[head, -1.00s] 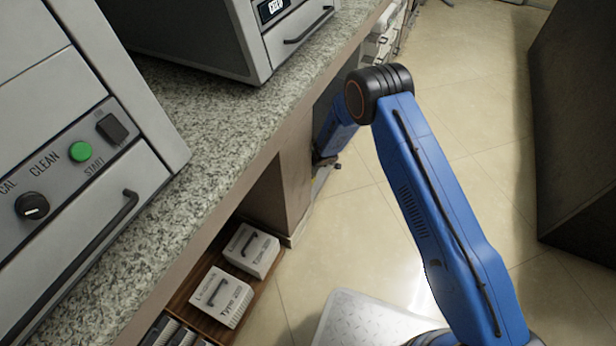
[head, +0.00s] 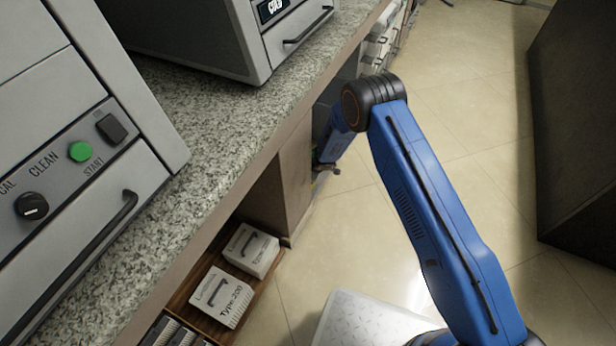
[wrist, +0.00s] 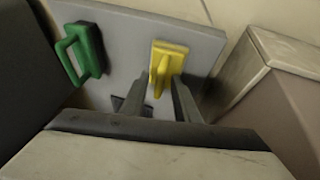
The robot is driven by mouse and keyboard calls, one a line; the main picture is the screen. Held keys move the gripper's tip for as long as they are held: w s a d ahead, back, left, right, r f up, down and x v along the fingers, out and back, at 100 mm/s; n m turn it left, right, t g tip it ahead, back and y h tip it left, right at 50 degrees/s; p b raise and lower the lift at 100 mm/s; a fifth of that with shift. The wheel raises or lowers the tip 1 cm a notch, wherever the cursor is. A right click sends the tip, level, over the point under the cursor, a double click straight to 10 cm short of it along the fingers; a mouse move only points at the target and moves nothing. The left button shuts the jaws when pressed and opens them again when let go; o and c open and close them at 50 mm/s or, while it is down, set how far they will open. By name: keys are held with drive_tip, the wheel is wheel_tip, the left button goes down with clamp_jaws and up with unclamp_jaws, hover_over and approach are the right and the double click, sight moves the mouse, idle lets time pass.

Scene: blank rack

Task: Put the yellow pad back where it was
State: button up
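The yellow pad (wrist: 168,62) has a raised handle and shows on a grey panel in the wrist view, near the middle. I cannot tell whether it touches the panel. My gripper (wrist: 158,88) points toward it, its two dark fingers apart on either side of the lower handle. The gap looks wider than the handle, so my gripper appears open around it. In the head view, my gripper (head: 325,170) is low beside the counter's end, and the yellow pad cannot be made out there.
A green handled pad (wrist: 88,50) is on the grey panel (wrist: 122,48), left of the yellow one. A brown-sided block (wrist: 275,85) stands at right. The granite counter (head: 225,125) runs along my arm's left. A dark cabinet (head: 580,120) bounds the floor's right side.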

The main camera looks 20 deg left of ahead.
drive_tip(key=v, duration=1.2)
drive_tip(key=shift+r, duration=0.1)
